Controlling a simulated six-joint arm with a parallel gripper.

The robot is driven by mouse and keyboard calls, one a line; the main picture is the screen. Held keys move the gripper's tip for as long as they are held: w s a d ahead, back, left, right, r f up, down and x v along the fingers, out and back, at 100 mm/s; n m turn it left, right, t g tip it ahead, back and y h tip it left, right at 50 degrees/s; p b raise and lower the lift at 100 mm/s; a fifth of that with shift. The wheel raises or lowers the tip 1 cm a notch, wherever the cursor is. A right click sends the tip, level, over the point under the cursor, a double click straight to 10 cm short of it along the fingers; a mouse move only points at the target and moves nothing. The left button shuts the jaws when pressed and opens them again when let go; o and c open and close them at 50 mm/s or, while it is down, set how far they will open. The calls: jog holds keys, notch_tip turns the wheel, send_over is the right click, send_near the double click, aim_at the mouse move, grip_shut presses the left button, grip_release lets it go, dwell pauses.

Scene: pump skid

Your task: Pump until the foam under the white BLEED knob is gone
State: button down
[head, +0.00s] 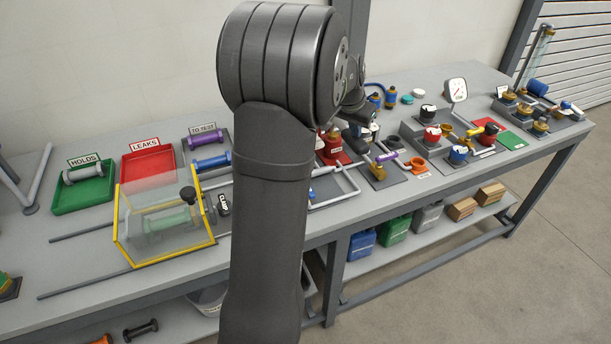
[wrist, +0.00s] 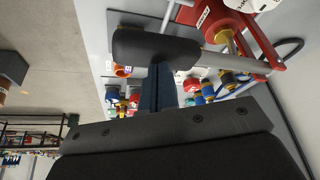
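A red pump body (head: 332,148) stands on the bench just right of my arm, which partly covers it. In the wrist view a red body with a white label (wrist: 222,18) is at the upper right, beside a brass-coloured fitting. A thick black grip (wrist: 157,45) on a grey rod (wrist: 222,62) crosses in front of my gripper (wrist: 157,68). One dark blue-grey finger reaches up to the grip and its tip is hidden there; I cannot tell whether the fingers clamp it. I cannot make out the white BLEED knob or any foam.
Left of my arm are a yellow-framed clear guard (head: 163,222), a green HOLDS tray (head: 84,205) and a red LEAKS tray (head: 147,149). To the right are a gauge (head: 456,89), coloured valve knobs and pipes. The floor at right is clear.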

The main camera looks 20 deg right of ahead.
notch_tip(320, 180, down, 2)
jog(key=shift+f, duration=0.2)
jog(key=shift+r, duration=4.35)
jog(key=shift+r, duration=0.1)
notch_tip(320, 180, up, 5)
jog(key=shift+f, duration=0.1)
dwell(0.5)
